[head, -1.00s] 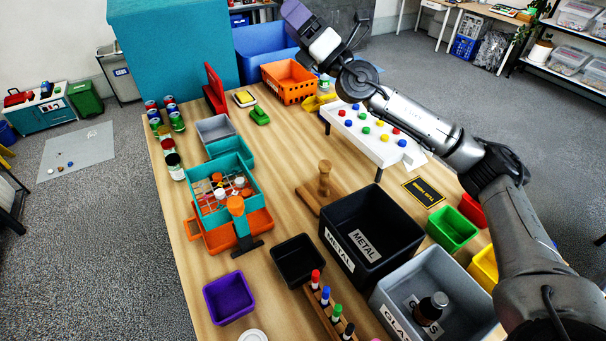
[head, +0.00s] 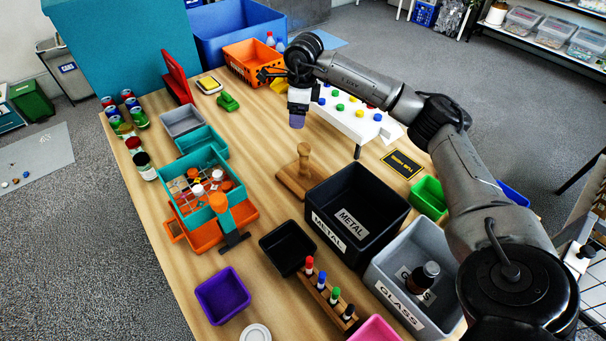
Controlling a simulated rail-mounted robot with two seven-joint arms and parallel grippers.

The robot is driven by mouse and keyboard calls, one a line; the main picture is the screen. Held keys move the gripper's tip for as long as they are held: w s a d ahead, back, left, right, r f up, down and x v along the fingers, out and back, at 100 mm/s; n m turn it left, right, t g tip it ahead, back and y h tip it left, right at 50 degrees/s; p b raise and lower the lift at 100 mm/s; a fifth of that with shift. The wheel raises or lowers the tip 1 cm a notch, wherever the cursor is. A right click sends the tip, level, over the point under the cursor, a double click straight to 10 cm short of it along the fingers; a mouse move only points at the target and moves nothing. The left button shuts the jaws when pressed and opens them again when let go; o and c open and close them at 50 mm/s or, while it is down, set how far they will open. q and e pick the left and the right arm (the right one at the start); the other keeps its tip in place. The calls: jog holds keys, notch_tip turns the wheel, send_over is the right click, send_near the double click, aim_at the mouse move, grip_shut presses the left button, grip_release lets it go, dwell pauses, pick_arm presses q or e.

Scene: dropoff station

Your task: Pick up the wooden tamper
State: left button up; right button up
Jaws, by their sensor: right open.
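The wooden tamper (head: 304,156) is light brown with a rounded knob on top. It stands upright on a flat wooden base (head: 288,176) near the middle of the table, just behind the black METAL bin. My right gripper (head: 297,122) hangs above and behind the tamper, pointing down, apart from it and holding nothing that I can see. It is open, though its fingers are small in this view. My left gripper is not in view.
The black METAL bin (head: 374,202) stands close in front of the tamper. A white tray with coloured knobs (head: 342,124) is behind right. A teal crate (head: 190,188) stands to the left. Bare table (head: 253,142) lies left of the tamper.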

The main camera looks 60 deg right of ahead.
aim_at(304, 146)
jog(key=shift+n+g, duration=0.3)
jog(key=shift+g, duration=0.2)
jog(key=f, duration=0.2)
jog(key=s+f, duration=0.1)
jog(key=f, duration=0.2)
jog(key=f+b, duration=0.1)
jog(key=f, duration=0.2)
jog(key=shift+s+d+f, duration=0.1)
jog(key=shift+s+f, duration=0.1)
jog(key=shift+s+f+b, duration=0.15)
jog(key=shift+f+b, duration=0.2)
jog(key=shift+f, duration=2.45)
jog(key=shift+r, duration=0.1)
jog(key=c, duration=1.4)
